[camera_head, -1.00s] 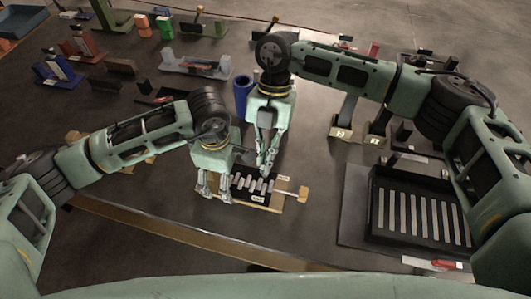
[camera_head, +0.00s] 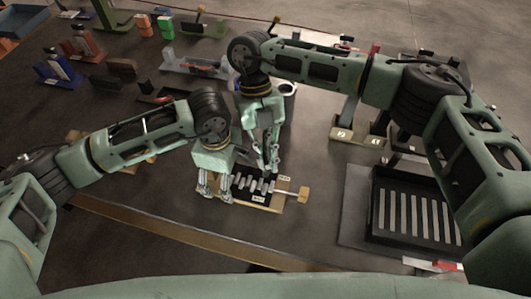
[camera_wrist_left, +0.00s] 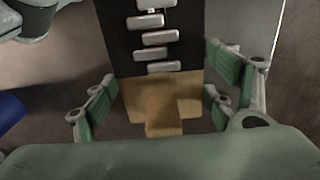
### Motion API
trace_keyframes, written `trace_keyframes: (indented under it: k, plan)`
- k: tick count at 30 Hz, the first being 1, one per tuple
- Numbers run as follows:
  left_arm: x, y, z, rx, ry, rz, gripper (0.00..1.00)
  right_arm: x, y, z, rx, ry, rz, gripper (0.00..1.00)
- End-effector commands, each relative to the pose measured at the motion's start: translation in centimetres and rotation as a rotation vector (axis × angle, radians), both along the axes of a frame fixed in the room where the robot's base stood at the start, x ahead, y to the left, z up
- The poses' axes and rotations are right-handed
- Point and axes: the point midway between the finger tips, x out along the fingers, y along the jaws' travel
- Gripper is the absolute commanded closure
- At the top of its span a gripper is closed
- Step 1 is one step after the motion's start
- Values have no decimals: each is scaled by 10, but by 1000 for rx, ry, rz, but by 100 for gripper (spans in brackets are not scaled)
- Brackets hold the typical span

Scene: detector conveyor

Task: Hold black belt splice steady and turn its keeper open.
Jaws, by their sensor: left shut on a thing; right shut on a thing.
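The black belt splice (camera_head: 240,182), with a row of silver clips, lies on a tan wooden base (camera_head: 212,188) on the table. It also fills the top of the left wrist view (camera_wrist_left: 115,35). My left gripper (camera_head: 217,190) has its fingers on both sides of the base's left end, around the tan end piece (camera_wrist_left: 160,105). My right gripper (camera_head: 271,171) points down with its fingertips closed at the far edge of the splice, at the keeper. The keeper itself is mostly hidden by the fingers.
A black slotted tray (camera_head: 372,215) stands at the right. Numbered stands (camera_head: 342,136) are behind it. A clear-grey fixture (camera_head: 195,63) and several coloured parts stand at the back left. The table front between the splice and the tray is clear.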

Motion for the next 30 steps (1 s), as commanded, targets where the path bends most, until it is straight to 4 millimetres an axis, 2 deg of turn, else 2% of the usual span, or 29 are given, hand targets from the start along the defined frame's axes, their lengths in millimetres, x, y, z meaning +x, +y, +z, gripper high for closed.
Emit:
trace_keyframes:
  k: [12,29,30]
  plan:
    - [0,0,0,1,1,1,67,-1,2,1,1,0,205,100]
    - [0,1,-1,1,1,1,67,-1,2,1,1,1,235,100]
    - [0,1,-1,1,1,1,67,-1,2,1,1,1,235,89]
